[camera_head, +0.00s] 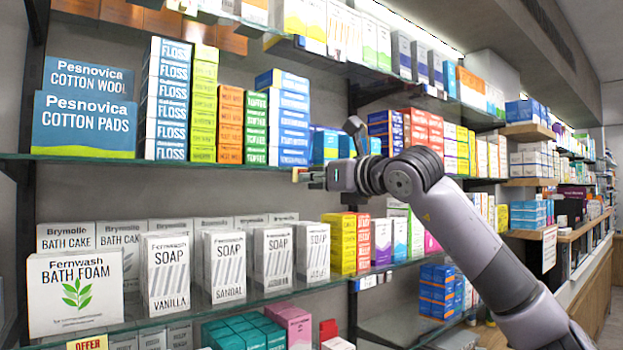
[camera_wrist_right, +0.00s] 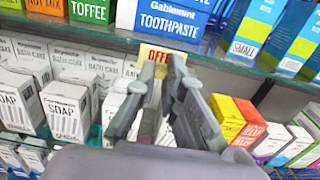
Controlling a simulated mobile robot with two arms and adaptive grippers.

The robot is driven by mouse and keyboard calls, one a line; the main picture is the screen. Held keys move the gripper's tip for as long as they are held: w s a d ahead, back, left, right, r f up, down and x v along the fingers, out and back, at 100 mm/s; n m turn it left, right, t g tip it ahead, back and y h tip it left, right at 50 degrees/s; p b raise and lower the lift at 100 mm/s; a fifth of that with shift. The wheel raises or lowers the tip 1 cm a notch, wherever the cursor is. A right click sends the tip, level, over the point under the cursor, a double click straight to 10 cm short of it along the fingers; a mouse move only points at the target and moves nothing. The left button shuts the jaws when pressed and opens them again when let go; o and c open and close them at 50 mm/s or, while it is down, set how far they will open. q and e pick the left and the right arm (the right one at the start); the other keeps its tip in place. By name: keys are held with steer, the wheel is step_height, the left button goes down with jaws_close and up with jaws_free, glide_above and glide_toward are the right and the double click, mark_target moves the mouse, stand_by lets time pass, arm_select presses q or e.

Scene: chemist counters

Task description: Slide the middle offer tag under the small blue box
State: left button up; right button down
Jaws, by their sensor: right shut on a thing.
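My right gripper (camera_head: 312,177) is at the front edge of the middle glass shelf (camera_head: 225,166), shut on a yellow offer tag (camera_head: 296,174). In the right wrist view the tag (camera_wrist_right: 154,53), with red "OFFER" lettering, stands at the shelf edge below a blue toothpaste box (camera_wrist_right: 175,20), between the fingertips (camera_wrist_right: 163,72); the fingers partly cover it. A stack of blue and white toothpaste boxes (camera_head: 288,118) stands just above and left of the gripper. To its right is a blue box marked "SMALL" (camera_wrist_right: 253,30), among blue and green boxes (camera_head: 325,146). My left gripper is not in view.
Another offer tag (camera_head: 87,343) hangs at the lower shelf edge at far left. White soap boxes (camera_head: 222,268) and yellow boxes (camera_head: 340,243) stand on the shelf below my gripper. A dark shelf upright (camera_head: 352,110) stands behind my right arm.

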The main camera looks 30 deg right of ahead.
steer(key=d+p, duration=0.2)
steer(key=d, duration=0.8)
steer(key=shift+w+d, duration=0.3)
steer(key=shift+w, duration=0.1)
steer(key=c, duration=1.7)
jaws_free()
steer(key=s, duration=1.2)
steer(key=shift+d, duration=0.4)
